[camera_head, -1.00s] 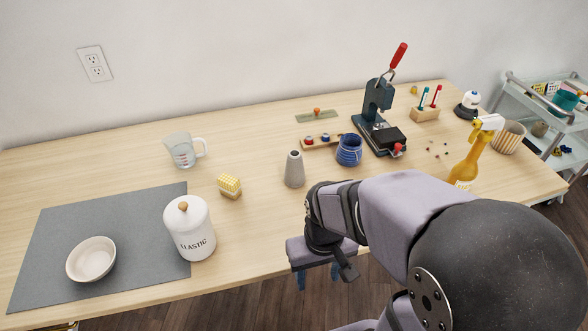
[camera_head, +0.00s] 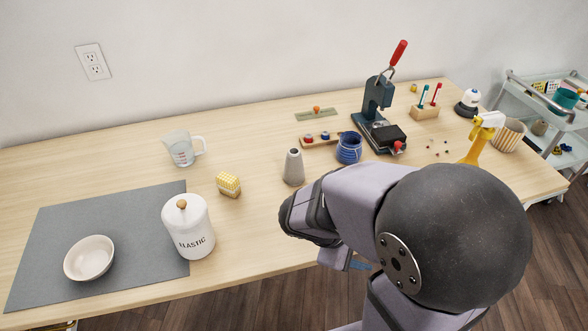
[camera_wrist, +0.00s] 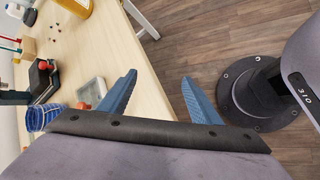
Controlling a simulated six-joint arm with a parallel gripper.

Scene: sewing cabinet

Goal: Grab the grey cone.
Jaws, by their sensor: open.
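The grey cone (camera_head: 293,167) stands upright on the table, left of a blue striped cup, with a small dark opening at its top. It does not show in the wrist view. My gripper (camera_wrist: 160,92) is open and empty in the wrist view, its two blue fingers spread apart over the table's front edge and the floor. In the head view a small part of a blue finger (camera_head: 360,266) shows below my arm, at the front of the table. My arm stands just right of and in front of the cone, apart from it.
The blue cup (camera_head: 349,148) and a dark press (camera_head: 377,115) stand right of the cone. A yellow block (camera_head: 228,184), a white elastic canister (camera_head: 188,227) and a measuring cup (camera_head: 182,149) are left of it. The table (camera_head: 265,220) is bare between cone and canister.

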